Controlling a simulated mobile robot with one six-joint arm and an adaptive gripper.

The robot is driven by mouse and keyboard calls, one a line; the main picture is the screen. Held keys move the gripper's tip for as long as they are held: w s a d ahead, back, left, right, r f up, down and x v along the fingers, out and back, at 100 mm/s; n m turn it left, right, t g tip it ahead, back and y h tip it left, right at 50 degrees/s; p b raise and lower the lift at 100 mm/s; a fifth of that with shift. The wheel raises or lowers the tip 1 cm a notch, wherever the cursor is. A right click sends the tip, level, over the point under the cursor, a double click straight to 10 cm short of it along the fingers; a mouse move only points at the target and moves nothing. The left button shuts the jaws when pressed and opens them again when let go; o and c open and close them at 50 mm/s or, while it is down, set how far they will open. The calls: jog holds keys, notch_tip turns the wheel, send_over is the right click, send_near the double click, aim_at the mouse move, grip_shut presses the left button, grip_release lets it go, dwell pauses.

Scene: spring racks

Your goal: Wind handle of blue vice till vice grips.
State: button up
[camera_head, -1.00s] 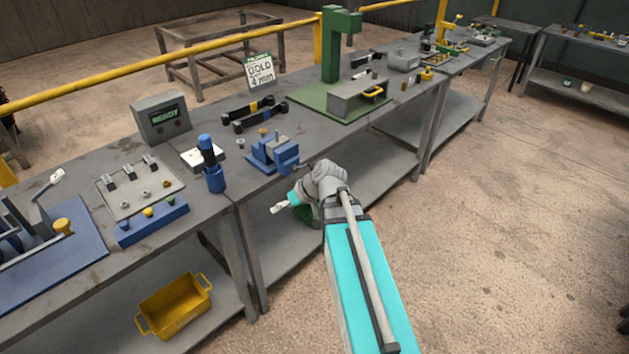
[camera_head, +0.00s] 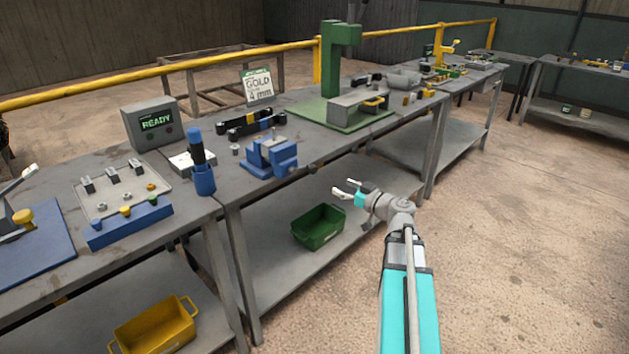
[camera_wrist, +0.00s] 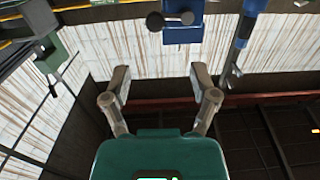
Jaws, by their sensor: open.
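The blue vice (camera_head: 270,158) stands near the front edge of the workbench, left of my gripper in the head view. In the wrist view the vice (camera_wrist: 187,34) is at the top, with its handle (camera_wrist: 170,20), a dark bar with a round knob at each end, lying about level across its front. My gripper (camera_head: 349,189) is in front of the bench, right of the vice and apart from it. In the wrist view my gripper (camera_wrist: 159,76) has its fingers spread with nothing between them. The inner jaw faces of the vice are too small to judge.
A blue holder (camera_head: 203,180) with a dark-handled tool stands left of the vice. A display box (camera_head: 149,123) reads "READY". A green press (camera_head: 331,75) stands farther right. A green bin (camera_head: 318,227) sits on the lower shelf. The floor at right is free.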

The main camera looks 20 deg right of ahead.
aim_at(315, 171)
jog(key=shift+d, duration=0.4)
jog(key=x, duration=1.3)
jog(key=shift+w, duration=0.4)
jog(key=shift+r, duration=0.1)
grip_shut()
jog(key=shift+d, duration=0.1)
